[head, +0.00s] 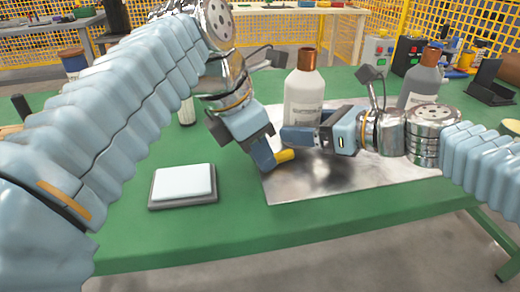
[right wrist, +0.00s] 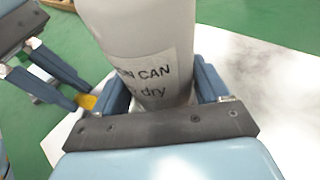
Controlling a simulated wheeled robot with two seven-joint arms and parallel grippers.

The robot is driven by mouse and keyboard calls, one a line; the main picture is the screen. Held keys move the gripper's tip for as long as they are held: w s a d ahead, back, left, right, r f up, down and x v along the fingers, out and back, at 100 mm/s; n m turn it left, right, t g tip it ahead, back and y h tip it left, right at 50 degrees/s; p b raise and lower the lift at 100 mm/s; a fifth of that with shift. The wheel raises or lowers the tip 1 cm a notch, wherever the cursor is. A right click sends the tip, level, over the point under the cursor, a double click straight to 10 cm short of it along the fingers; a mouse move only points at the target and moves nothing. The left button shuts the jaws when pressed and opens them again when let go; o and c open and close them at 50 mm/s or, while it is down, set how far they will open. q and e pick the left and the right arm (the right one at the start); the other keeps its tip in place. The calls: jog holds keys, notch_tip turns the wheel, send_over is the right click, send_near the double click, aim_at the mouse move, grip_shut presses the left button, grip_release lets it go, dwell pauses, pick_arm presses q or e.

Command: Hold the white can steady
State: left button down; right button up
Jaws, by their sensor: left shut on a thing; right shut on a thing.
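The white can (head: 303,98), with a copper-coloured neck, stands upright on the metal sheet (head: 335,180). My right gripper (head: 300,138) is shut on the white can low on its body. In the right wrist view, its two fingers (right wrist: 167,85) lie on either side of the can (right wrist: 150,35), whose label reads partly "CAN" and "dry". My left gripper (head: 268,156) is left of and below the can, pointing down, shut on a small yellow thing (head: 286,155). The yellow thing also shows in the right wrist view (right wrist: 87,101); most of it is hidden by the fingers.
A grey can (head: 421,80) with a copper neck stands behind my right arm. A white pad on a dark base (head: 183,186) lies on the green table (head: 150,240) at the left. Button boxes (head: 408,52) and a black stand (head: 490,85) are at the back right. The front strip is clear.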

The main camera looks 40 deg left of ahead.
pick_arm(q)
jog(key=shift+f, duration=0.15)
jog(key=c, duration=1.1)
grip_release()
jog(key=shift+o, duration=0.2)
jog(key=shift+o, duration=0.3)
jog(key=v, duration=1.1)
jog(key=shift+o, duration=0.2)
jog(key=shift+w+a+r, duration=0.1)
jog(key=shift+r, duration=0.25)
jog(key=x, duration=1.2)
